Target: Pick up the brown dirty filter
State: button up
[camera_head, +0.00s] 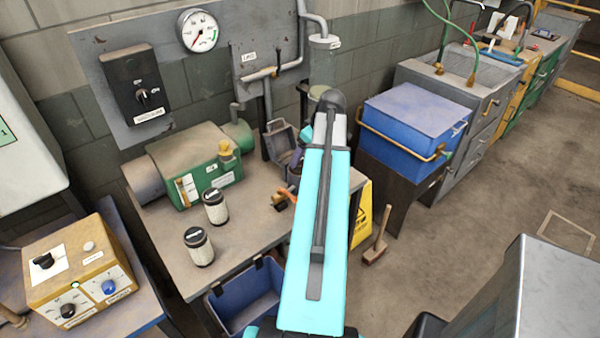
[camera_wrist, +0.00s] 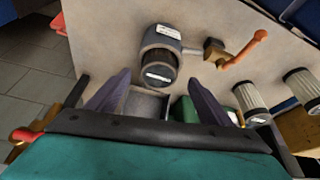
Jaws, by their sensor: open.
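Two pale pleated filters with black caps stand on the bench in the head view, one farther back (camera_head: 215,207) and one nearer (camera_head: 198,247). They also show at the right of the wrist view (camera_wrist: 253,101).
The bench (camera_head: 250,225) also carries a green pump (camera_head: 205,165), an open grey box (camera_head: 283,143) and an orange-handled valve (camera_wrist: 240,52). A blue bin (camera_head: 245,300) is at the bench's front. My arm hides the bench's right part in the head view.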

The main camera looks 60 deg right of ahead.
aim_at(301, 161)
jog(key=shift+p+x, duration=0.75)
jog(key=shift+x, duration=1.2)
jog(key=shift+s, duration=0.1)
jog(key=c, duration=1.8)
notch_tip(301, 161, up, 18)
jog(key=b, duration=0.5)
